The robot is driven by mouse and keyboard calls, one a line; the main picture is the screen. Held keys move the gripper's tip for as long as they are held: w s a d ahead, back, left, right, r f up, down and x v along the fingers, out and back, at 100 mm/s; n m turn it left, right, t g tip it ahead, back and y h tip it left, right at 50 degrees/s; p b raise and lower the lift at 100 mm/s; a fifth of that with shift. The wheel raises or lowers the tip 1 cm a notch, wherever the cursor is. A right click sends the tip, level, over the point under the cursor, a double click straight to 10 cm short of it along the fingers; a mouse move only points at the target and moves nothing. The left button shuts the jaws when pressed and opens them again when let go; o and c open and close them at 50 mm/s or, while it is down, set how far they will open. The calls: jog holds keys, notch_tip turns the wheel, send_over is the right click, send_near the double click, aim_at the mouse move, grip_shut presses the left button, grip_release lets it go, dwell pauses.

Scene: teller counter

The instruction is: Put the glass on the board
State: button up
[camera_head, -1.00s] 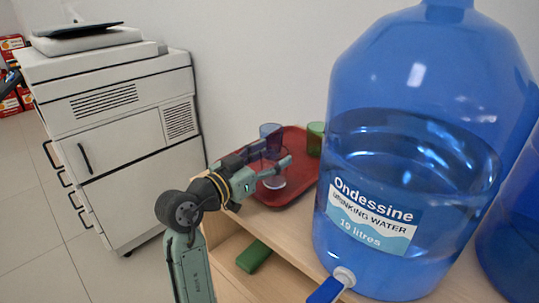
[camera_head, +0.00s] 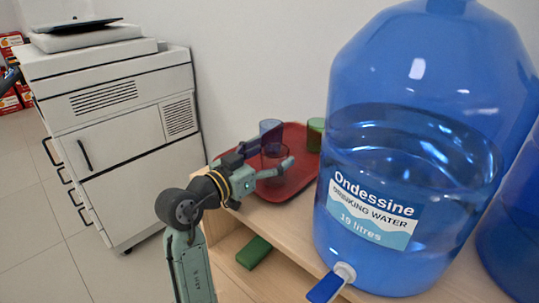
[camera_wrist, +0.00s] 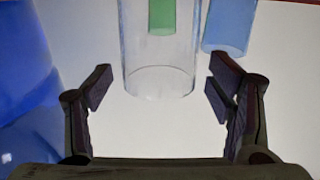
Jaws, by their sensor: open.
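A clear glass (camera_wrist: 160,70) is in the middle of the wrist view, which appears upside down. My gripper (camera_wrist: 158,90) is open, with one finger on each side of the glass and gaps between. In the head view my gripper (camera_head: 272,160) is over the red tray (camera_head: 298,182), and the clear glass is only faintly visible between its fingers. A blue glass (camera_head: 270,131) and a green glass (camera_head: 315,133) stand behind on the tray. I cannot make out a separate board.
A large blue water bottle (camera_head: 410,130) with a tap (camera_head: 330,283) stands close on the right of the wooden counter. A green block (camera_head: 254,252) lies on the shelf below. A white printer cabinet (camera_head: 120,130) stands to the left, with floor between.

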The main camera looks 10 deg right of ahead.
jog(key=shift+r+p, duration=0.15)
jog(key=shift+p, duration=0.25)
jog(key=b+v, duration=0.1)
jog(key=v, duration=0.4)
jog(key=b+v, duration=0.2)
jog(key=v, duration=0.3)
jog(key=shift+w+a+r, duration=0.1)
jog(key=shift+a, duration=0.5)
